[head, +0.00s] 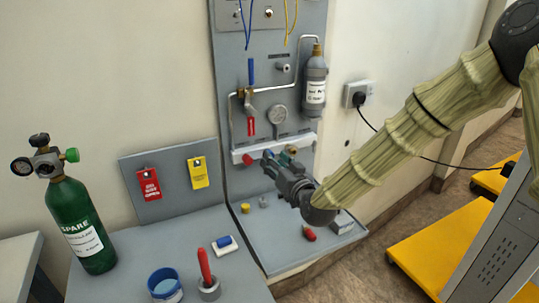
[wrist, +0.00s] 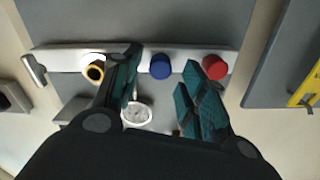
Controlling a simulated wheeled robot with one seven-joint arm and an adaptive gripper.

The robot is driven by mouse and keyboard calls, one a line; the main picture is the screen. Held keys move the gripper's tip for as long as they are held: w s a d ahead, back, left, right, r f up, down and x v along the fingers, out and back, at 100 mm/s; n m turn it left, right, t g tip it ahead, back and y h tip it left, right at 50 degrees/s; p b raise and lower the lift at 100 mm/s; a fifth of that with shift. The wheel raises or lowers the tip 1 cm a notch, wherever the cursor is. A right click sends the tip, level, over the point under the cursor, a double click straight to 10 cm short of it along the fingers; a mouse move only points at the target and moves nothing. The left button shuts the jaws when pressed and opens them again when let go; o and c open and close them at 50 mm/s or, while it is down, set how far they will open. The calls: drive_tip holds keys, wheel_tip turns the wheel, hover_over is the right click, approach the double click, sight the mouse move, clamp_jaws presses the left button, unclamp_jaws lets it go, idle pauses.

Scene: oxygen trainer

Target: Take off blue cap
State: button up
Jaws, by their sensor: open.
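The blue cap (wrist: 160,66) is a round cap on the white manifold bar (wrist: 65,58). In the wrist view it lies between the tips of my gripper (wrist: 160,76), whose two teal fingers are apart. I cannot tell whether the fingertips reach past the cap's face; no contact shows. In the head view my gripper (head: 279,161) is at the manifold bar (head: 295,141), and its fingers partly hide the blue cap. A red cap (wrist: 215,67) is beside the blue cap, close to one finger. It also shows in the head view (head: 248,158).
A round gauge (head: 277,115), a red-handled valve (head: 251,126) and a grey cylinder (head: 315,80) are on the panel above the bar. Loose small parts lie on the shelf below, including a yellow cap (head: 245,208). A green spare cylinder (head: 82,228) stands at left.

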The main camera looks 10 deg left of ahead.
drive_tip(key=m, duration=0.3)
idle(0.5)
drive_tip(key=shift+m, duration=1.9)
drive_tip(key=m+b, duration=0.1)
drive_tip(key=m, duration=0.2)
